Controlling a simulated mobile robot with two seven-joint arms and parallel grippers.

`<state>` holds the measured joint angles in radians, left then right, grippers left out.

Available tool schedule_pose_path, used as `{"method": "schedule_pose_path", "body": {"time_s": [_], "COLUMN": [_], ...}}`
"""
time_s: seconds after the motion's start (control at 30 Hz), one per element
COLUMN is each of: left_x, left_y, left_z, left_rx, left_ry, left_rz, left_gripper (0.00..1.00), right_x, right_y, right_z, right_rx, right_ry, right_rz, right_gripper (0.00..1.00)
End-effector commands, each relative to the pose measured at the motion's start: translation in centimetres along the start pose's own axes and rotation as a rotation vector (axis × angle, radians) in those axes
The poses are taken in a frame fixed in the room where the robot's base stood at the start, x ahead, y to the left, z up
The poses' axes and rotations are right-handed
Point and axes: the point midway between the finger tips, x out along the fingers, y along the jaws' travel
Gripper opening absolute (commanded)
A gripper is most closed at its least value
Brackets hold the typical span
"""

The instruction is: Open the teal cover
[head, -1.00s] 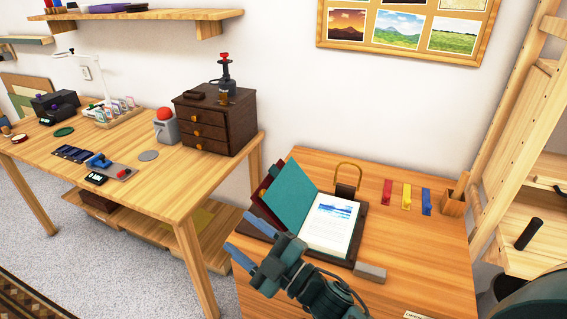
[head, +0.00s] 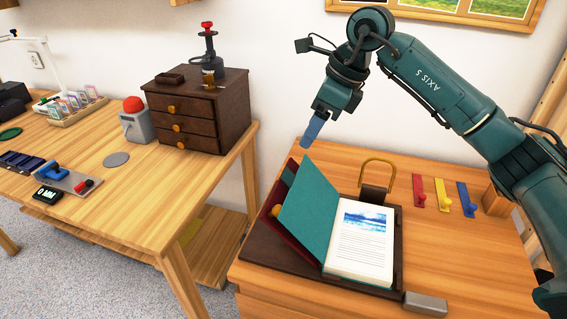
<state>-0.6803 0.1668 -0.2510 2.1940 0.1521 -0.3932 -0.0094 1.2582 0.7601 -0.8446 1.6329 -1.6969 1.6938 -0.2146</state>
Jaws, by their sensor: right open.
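The teal cover (head: 307,214) stands partly open, raised at a steep angle on the left side of the book. The book's page block (head: 362,243) lies face up with a blue landscape picture and text showing. A dark red board (head: 287,237) shows behind the cover, to its left. My right gripper (head: 310,136) hangs just above and behind the cover's top edge, its blue fingers pointing down. I see no contact between it and the cover. My left gripper is not in view.
The book rests on a dark brown stand (head: 275,250) on the wooden table. A brass loop (head: 378,165) rises behind the book. A grey block (head: 425,304) lies at the front right. Red (head: 419,192), yellow (head: 441,196) and blue (head: 466,200) pieces lie to the right.

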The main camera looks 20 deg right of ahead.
Motion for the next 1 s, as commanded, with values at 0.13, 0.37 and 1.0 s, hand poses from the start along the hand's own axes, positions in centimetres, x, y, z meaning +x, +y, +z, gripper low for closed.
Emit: {"method": "schedule_pose_path", "body": {"time_s": [0.13,0.37,1.0], "left_x": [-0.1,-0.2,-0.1], "left_y": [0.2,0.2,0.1], "left_z": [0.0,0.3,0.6], "left_rx": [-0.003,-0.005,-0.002], "left_ry": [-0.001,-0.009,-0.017], "left_rz": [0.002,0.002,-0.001], "left_gripper": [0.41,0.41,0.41], "right_x": [1.2,5.9,13.0], "right_y": [-0.1,0.0,0.0], "right_z": [-0.1,-0.1,-0.1], "right_rx": [0.0,-0.001,-0.002], "right_ry": [0.009,0.007,0.003], "right_rz": [-0.003,0.001,-0.002], "right_gripper": [0.58,0.58,0.58]}}
